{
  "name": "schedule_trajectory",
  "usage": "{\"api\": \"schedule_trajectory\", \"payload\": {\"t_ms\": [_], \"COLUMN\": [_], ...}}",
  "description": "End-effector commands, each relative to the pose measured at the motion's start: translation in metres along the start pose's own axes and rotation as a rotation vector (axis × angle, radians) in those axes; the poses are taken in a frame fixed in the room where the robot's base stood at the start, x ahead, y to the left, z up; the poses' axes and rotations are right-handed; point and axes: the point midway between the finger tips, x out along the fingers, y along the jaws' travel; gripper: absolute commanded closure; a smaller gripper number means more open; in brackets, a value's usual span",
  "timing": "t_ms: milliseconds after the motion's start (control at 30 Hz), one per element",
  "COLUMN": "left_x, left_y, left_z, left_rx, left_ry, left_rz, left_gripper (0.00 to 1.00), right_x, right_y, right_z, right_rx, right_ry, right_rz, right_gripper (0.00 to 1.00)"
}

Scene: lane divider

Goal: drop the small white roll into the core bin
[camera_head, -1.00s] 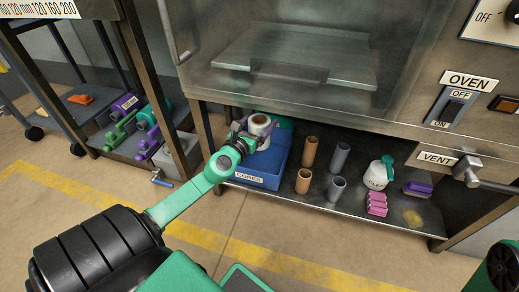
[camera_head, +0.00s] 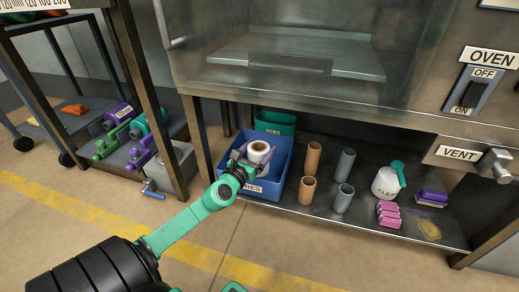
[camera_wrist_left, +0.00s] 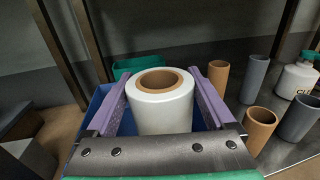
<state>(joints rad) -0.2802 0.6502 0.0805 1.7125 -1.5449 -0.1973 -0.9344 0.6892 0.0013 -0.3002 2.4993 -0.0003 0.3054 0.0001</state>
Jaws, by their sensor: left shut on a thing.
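The small white roll (camera_head: 259,151) has a brown core. It shows large in the left wrist view (camera_wrist_left: 161,108), upright between two purple fingers. My left gripper (camera_head: 254,157) is shut on the roll and holds it over or inside the blue core bin (camera_head: 275,186). I cannot tell whether the roll touches the bin's floor. The bin's front label is partly hidden by my gripper. The bin's blue wall also shows in the left wrist view (camera_wrist_left: 98,98). My right gripper is not in view.
A green bin (camera_head: 276,122) stands behind the blue one. Brown tubes (camera_head: 313,157) and grey tubes (camera_head: 345,162) stand to the right on the shelf. The oven body overhangs the shelf.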

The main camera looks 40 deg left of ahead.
Motion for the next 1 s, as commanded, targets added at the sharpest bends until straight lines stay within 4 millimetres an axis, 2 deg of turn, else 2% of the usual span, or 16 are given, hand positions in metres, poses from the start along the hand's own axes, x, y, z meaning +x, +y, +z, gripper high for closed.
{"api": "schedule_trajectory", "payload": {"t_ms": [167,200,233,467,600,633,700,1000], "left_x": [0.0,0.0,0.0,0.0,0.0,-0.003,-0.018,-0.088], "left_y": [0.0,0.0,0.0,0.0,0.0,0.0,0.0,0.0], "left_z": [-0.003,-0.004,-0.004,-0.003,0.015,0.013,0.006,0.006], "left_rx": [0.0,0.0,0.0,0.0,0.0,0.0,0.003,0.003], "left_ry": [-0.002,0.0,0.0,0.0,-0.001,0.002,0.006,0.005], "left_rz": [0.0,0.0,0.0,0.0,0.0,0.0,-0.001,-0.002], "left_gripper": [0.93,0.08,0.0,0.0,0.0,0.0,0.0,0.0], "right_x": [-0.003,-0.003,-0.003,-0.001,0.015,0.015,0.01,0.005], "right_y": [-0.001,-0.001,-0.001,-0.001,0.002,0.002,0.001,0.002], "right_z": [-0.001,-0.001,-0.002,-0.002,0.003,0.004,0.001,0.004], "right_rx": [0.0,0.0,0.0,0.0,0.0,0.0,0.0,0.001], "right_ry": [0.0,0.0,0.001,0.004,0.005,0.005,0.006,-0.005], "right_rz": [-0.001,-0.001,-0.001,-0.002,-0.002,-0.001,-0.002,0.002], "right_gripper": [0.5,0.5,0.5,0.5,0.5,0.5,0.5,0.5]}}
